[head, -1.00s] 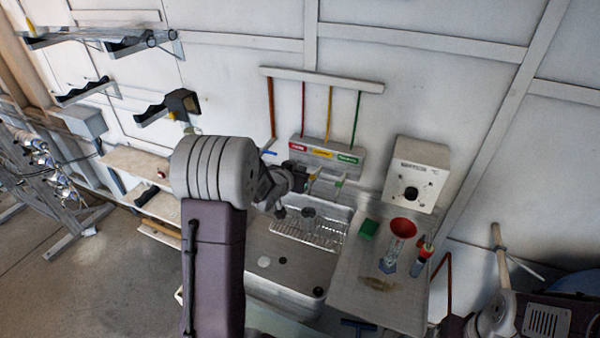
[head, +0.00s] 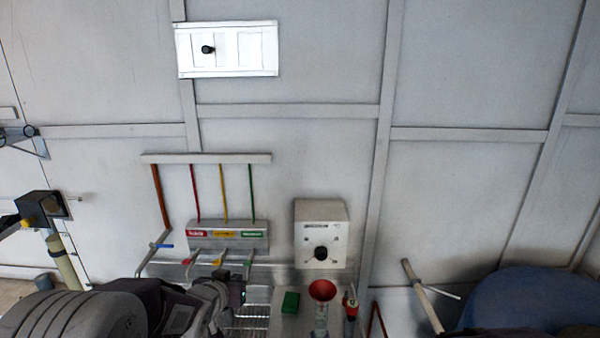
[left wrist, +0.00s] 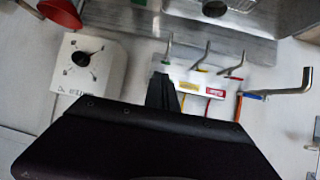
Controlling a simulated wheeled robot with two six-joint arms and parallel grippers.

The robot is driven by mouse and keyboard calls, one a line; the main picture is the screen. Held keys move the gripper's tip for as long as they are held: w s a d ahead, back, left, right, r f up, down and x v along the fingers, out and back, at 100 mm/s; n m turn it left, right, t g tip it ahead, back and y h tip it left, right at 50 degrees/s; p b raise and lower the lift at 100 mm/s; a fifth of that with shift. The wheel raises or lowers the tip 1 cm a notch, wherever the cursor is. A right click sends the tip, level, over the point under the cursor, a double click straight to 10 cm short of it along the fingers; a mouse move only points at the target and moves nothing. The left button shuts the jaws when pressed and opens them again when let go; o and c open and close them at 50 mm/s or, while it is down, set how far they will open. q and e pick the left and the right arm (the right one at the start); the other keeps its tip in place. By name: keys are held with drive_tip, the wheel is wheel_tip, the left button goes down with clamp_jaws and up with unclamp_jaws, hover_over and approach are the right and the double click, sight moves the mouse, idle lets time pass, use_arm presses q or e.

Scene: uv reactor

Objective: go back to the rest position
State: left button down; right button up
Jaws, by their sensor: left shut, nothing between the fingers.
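My left arm comes in from the lower left in the head view. Its gripper (head: 238,287) is near the taps in front of the labelled tap panel (head: 228,243), partly hidden by my own wrist. In the left wrist view the dark fingers (left wrist: 162,92) are together with nothing between them. They point toward the taps and panel, and I see no contact. My right gripper is not in view.
A white box with a black knob (head: 321,230) is on the wall. A blue rounded object (head: 535,300) is at lower right.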

use_arm(q)
drive_tip(key=s+d+f+g, duration=0.1)
drive_tip(key=s+f+g, duration=0.4)
drive_tip(key=s, duration=0.7)
drive_tip(key=s+d+f+g, duration=0.1)
drive_tip(key=s+f+g, duration=0.4)
drive_tip(key=s+f, duration=0.4)
drive_tip(key=s, duration=0.3)
drive_tip(key=shift+s+d+n, duration=0.25)
drive_tip(key=shift+n, duration=0.05)
